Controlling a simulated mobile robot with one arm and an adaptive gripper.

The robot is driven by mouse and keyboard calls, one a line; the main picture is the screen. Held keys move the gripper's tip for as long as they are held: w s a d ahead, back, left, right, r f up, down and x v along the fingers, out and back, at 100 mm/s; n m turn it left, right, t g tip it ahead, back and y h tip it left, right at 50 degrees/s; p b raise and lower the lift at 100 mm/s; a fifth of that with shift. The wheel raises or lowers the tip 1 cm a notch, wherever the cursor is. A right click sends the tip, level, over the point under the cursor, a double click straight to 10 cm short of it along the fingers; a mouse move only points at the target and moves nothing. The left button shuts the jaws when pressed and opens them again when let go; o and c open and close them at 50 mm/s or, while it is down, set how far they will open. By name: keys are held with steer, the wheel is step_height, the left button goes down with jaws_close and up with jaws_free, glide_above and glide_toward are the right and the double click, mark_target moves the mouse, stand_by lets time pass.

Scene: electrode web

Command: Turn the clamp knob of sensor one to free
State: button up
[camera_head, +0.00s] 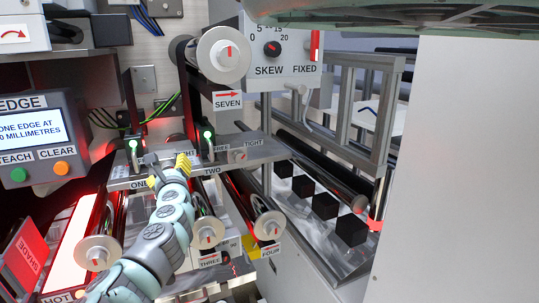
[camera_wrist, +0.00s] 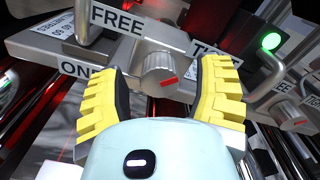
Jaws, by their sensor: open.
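The clamp knob (camera_wrist: 158,68) of sensor one is a grey round knob with a red mark, on a grey bracket (camera_wrist: 50,45) with a ONE label (camera_wrist: 80,69). A FREE label (camera_wrist: 117,19) stands to its upper left. A TIGHT label (camera_wrist: 208,48) to its right is partly covered by a finger. The red mark lies at the knob's lower right, on the TIGHT side. My gripper (camera_wrist: 160,76) is open, with its yellow fingers on either side of the knob; contact cannot be told. In the head view my gripper (camera_head: 169,171) hides this knob.
A second knob (camera_head: 238,155) and a lit green lamp (camera_head: 207,134) sit to the right along the bar; another green lamp (camera_head: 133,143) is near ONE. Rollers with end knobs (camera_head: 97,252) stand below. The EDGE panel (camera_head: 38,135) is at left.

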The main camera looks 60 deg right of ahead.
steer(key=shift+c, duration=0.2)
jaws_close()
stand_by(0.3)
